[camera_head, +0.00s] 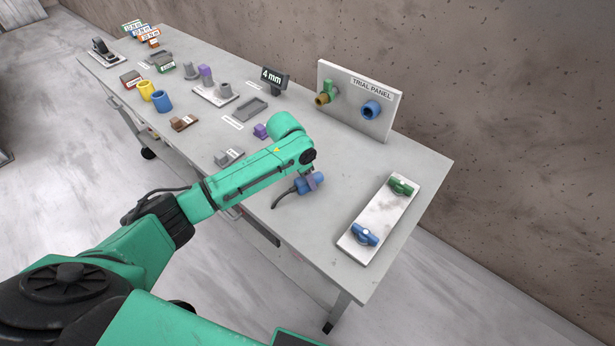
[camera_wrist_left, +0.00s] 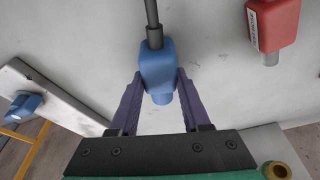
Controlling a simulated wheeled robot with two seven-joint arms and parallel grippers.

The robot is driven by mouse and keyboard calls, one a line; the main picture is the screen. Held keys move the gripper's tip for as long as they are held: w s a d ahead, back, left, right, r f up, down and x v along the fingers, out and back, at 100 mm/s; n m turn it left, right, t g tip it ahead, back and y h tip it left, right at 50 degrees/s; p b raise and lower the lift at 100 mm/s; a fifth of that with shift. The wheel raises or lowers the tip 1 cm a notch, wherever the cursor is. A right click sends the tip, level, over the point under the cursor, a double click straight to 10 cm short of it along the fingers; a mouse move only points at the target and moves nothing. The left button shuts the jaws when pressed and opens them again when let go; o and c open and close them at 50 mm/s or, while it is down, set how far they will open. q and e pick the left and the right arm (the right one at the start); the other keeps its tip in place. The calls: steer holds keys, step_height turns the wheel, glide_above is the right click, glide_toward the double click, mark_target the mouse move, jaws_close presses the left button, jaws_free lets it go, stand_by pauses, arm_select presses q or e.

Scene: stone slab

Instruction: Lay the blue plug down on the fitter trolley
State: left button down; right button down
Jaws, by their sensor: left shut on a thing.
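The blue plug (camera_head: 297,188) with its dark cable is over the near right part of the fitter trolley (camera_head: 400,165), a long grey table. My left gripper (camera_head: 312,180) reaches down from above and is shut on the plug. In the left wrist view the blue plug (camera_wrist_left: 157,62) sits between the two purple fingers, its cable running away to the top. The plug is close to the grey top, but I cannot tell whether it touches it. My right gripper is not in view.
A white plate (camera_head: 375,225) with green and blue handles lies to the right. The trial panel (camera_head: 360,100) stands behind. A red plug (camera_wrist_left: 272,25) shows in the left wrist view. Several blocks, cups and signs fill the left half; bare top surrounds the plug.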

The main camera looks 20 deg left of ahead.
arm_select(q)
steer(key=shift+f, duration=0.1)
steer(key=shift+c, duration=1.4)
jaws_free()
